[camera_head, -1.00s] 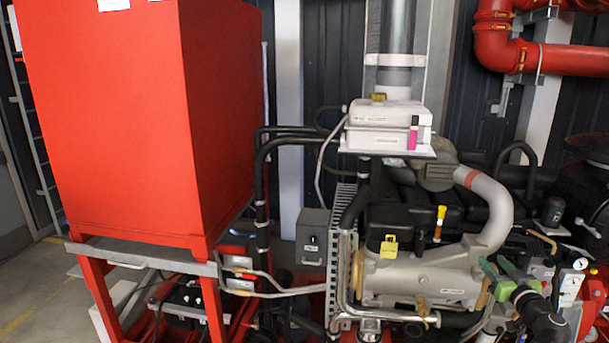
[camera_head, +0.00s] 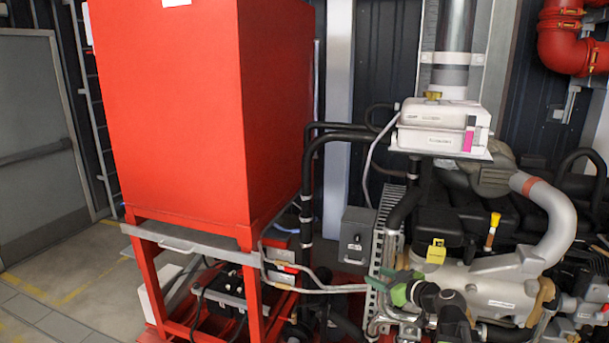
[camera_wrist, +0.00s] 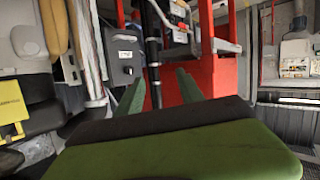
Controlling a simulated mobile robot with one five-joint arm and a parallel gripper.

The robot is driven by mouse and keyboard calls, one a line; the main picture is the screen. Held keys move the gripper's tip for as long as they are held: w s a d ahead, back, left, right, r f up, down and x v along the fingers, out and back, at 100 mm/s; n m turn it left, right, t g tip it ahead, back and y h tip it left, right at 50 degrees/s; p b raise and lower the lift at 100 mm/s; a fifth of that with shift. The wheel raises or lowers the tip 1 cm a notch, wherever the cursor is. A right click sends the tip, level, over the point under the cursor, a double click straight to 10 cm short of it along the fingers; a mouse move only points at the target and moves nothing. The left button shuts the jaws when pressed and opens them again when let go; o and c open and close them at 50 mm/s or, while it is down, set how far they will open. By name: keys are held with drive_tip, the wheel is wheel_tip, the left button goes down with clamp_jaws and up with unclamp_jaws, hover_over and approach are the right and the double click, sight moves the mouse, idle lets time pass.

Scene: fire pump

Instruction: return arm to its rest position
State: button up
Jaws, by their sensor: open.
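My gripper (camera_head: 400,284) is at the lower right of centre in the head view, in front of the grey engine (camera_head: 500,290). Its green fingers point left. In the wrist view the two green fingertips (camera_wrist: 160,86) stand apart with nothing between them. My gripper is open and empty. Part of my dark arm shows just right of the fingers in the head view. Most of the arm is out of the picture.
A large red tank (camera_head: 180,110) stands on a red frame (camera_head: 255,305) at left. A grey box (camera_head: 356,235) and black pipes (camera_head: 308,190) lie between tank and engine. A white unit (camera_head: 440,125) sits above the engine. Clear floor (camera_head: 70,265) shows at far left.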

drive_tip(key=s+a+f+n+g, duration=0.1)
drive_tip(key=s+a+f+g, duration=0.3)
drive_tip(key=a+f, duration=0.3)
drive_tip(key=s+a+f+n+g, duration=0.1)
drive_tip(key=s+a+f+g, duration=0.25)
drive_tip(key=a, duration=0.45)
drive_tip(key=s+d+f+m+g+h, duration=0.5)
drive_tip(key=s+d+f+m+h, duration=0.1)
drive_tip(key=s, duration=0.5)
drive_tip(key=d+m+h, duration=0.1)
drive_tip(key=d+m, duration=0.1)
drive_tip(key=m, duration=0.1)
drive_tip(key=shift+d+f+b, duration=0.3)
drive_tip(key=shift+d+f, duration=0.05)
drive_tip(key=shift+d, duration=0.05)
drive_tip(key=shift+c, duration=0.8)
